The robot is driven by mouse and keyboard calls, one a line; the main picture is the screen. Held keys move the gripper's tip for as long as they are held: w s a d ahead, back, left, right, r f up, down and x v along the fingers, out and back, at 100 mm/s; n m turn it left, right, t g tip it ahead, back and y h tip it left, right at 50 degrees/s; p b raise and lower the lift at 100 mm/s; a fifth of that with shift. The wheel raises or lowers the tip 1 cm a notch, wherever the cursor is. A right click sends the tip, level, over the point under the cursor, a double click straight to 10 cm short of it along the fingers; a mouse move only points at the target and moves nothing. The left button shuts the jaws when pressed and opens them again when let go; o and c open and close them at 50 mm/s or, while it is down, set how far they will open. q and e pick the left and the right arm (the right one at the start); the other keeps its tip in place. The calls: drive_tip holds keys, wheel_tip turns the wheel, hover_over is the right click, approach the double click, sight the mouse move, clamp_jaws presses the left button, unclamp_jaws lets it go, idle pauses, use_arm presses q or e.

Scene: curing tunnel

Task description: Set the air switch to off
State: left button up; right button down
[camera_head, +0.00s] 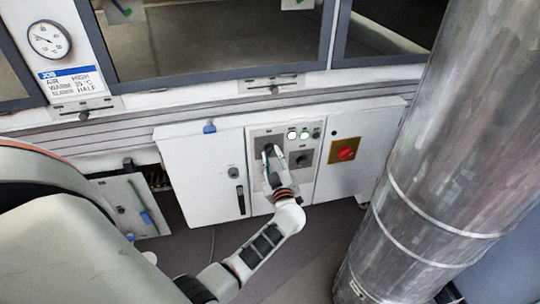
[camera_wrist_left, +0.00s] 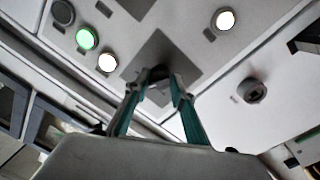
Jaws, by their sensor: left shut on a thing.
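My left gripper (camera_head: 268,152) reaches up to the grey control panel on the white cabinet. In the left wrist view its two green-grey fingers (camera_wrist_left: 157,90) close on a dark rotary switch (camera_wrist_left: 159,73) on a dark square plate (camera_wrist_left: 181,51). The fingers partly hide this switch, and its pointer cannot be read. A second dark knob (camera_head: 304,158) sits to its right in the head view. The panel labels are too small to read, so I cannot confirm which one is the air switch. My right gripper is not in view.
Lit and unlit round lamps (camera_head: 305,134) sit above the knobs. A red rotary switch (camera_head: 345,150) on a yellow plate is further right. A large metal pipe (camera_head: 440,160) stands at the right.

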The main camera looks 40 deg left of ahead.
use_arm(q)
drive_tip(key=n+b, duration=0.1)
drive_tip(key=n, duration=0.7)
drive_tip(key=n+y+b, duration=0.1)
drive_tip(key=n+b, duration=0.1)
drive_tip(key=n, duration=0.6)
drive_tip(key=shift+w+d+g, duration=0.1)
drive_tip(key=shift+g, duration=0.2)
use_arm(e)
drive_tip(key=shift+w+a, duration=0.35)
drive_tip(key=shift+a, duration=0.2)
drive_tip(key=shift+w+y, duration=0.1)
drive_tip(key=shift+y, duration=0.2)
